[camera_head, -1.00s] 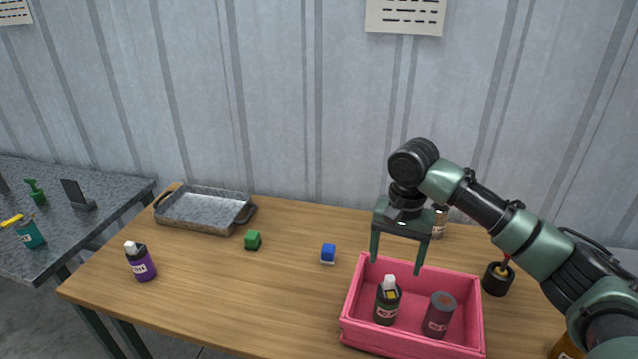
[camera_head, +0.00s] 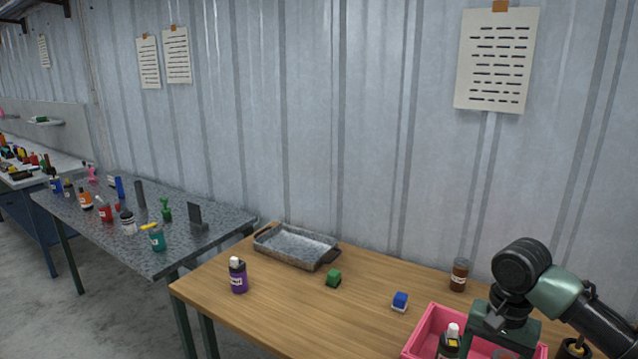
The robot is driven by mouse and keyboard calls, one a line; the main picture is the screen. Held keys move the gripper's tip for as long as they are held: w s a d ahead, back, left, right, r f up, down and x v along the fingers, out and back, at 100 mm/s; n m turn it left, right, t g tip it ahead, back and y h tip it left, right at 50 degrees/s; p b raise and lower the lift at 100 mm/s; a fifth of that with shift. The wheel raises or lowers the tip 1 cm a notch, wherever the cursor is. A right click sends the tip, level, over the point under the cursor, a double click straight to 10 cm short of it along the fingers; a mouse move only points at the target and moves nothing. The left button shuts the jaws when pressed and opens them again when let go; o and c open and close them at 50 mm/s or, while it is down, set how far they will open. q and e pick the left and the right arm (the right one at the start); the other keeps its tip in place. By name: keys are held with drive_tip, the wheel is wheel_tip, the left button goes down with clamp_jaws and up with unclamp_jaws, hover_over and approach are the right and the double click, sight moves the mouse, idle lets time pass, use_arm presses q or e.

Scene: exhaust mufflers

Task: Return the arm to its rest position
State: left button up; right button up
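My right arm comes in from the right edge, and its gripper (camera_head: 500,345) points down over the pink crate (camera_head: 428,325). The upper parts of its fingers stand apart, with the tips cut off by the bottom edge. No held object shows between them. A dark bottle with a white cap (camera_head: 449,342) stands in the crate, left of the gripper. My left arm and gripper are not in view.
A grey table (camera_head: 110,220) with several bottles stands left.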

drive_tip(key=s+a+f+n+t+y, duration=0.3)
drive_tip(key=s+a+f+n, duration=0.6)
drive_tip(key=s+a+f, duration=0.65)
drive_tip(key=s+d+f+h, duration=0.25)
drive_tip(key=s+d, duration=0.25)
drive_tip(key=s, duration=0.5)
wheel_tip(320, 180, down, 26)
drive_tip(key=s, duration=0.1)
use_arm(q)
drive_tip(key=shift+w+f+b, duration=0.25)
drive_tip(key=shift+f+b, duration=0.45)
use_arm(e)
drive_tip(key=s+d+f+n+g, duration=0.1)
drive_tip(key=s+d+f+g, duration=0.1)
drive_tip(key=s+f, duration=1.5)
drive_tip(key=shift+d, duration=0.3)
